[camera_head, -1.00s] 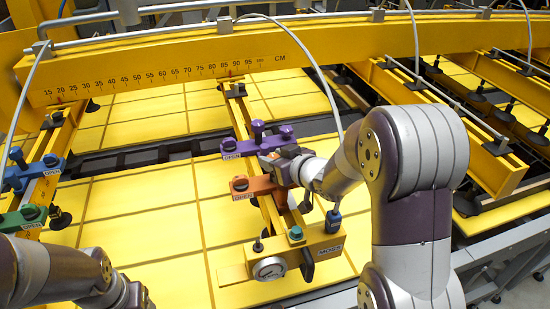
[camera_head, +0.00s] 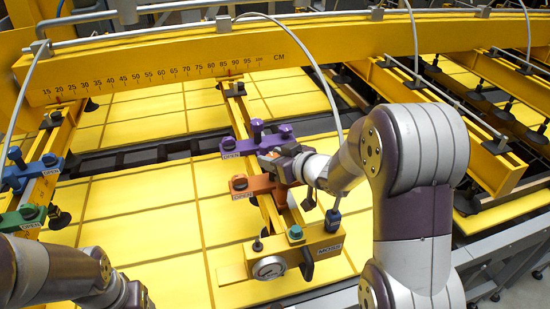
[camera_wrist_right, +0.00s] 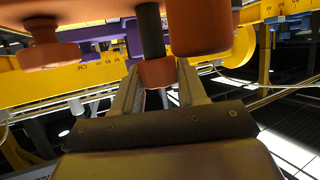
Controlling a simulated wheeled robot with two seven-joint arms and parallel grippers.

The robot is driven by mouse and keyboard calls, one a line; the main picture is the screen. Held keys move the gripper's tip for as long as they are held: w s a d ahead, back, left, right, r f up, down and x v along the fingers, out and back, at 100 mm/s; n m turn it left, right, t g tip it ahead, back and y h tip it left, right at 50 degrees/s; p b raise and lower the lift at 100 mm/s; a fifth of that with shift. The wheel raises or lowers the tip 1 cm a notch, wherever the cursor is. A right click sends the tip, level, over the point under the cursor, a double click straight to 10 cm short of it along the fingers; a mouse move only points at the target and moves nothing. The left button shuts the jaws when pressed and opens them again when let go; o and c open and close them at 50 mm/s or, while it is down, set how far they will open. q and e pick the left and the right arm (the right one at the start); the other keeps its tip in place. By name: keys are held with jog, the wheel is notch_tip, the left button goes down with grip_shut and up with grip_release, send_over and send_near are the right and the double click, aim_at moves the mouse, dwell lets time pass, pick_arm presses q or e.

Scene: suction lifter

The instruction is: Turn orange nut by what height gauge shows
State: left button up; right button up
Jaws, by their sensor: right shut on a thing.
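The orange clamp bracket (camera_head: 255,184), with an OPEN label, sits on the yellow cross arm below the purple bracket (camera_head: 257,144). My right gripper (camera_head: 271,157) is at the right side of these brackets and partly covers the orange one. In the right wrist view its fingers (camera_wrist_right: 156,84) are shut on the orange nut (camera_wrist_right: 159,72), which sits on a dark threaded rod. A centimetre scale (camera_head: 160,76) runs along the yellow beam, and a round dial gauge (camera_head: 269,267) is at the arm's front end. The dial reading is too small to tell. My left arm shows at lower left; its gripper is out of view.
Blue (camera_head: 33,171) and green (camera_head: 25,218) brackets stand on another cross arm at far left. Yellow panels (camera_head: 150,235) lie underneath.

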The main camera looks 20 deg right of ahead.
jog(key=n+g+y, duration=0.2)
jog(key=n+y, duration=0.1)
jog(key=n+g+y, duration=0.2)
jog(key=n+g, duration=0.1)
jog(key=shift+w+d+f+n+y, duration=0.1)
jog(key=shift+n+y, duration=0.2)
jog(key=shift+y, duration=0.1)
jog(key=shift+n+g+y, duration=0.8)
jog(key=shift+n+g, duration=0.9)
jog(key=shift+g, duration=0.2)
jog(key=shift+f+n+g, duration=0.2)
jog(key=shift+n+g, duration=0.3)
jog(key=shift+g, duration=0.2)
jog(key=o, duration=0.8)
jog(key=shift+o, duration=0.9)
jog(key=shift+a, duration=0.2)
jog(key=shift+w+a+r, duration=0.1)
jog(key=shift+a+r, duration=0.05)
jog(key=shift+a, duration=0.1)
jog(key=b+v, duration=0.2)
jog(key=v, duration=0.1)
jog(key=f+b+v, duration=0.1)
jog(key=v, duration=0.1)
jog(key=shift+d+r+b, duration=0.15)
jog(key=shift+d+b, duration=0.25)
jog(key=shift+d, duration=0.15)
jog(key=b+v, duration=0.1)
jog(key=v, duration=0.6)
jog(key=shift+a+r+b, duration=0.2)
jog(key=shift+r+b, duration=0.2)
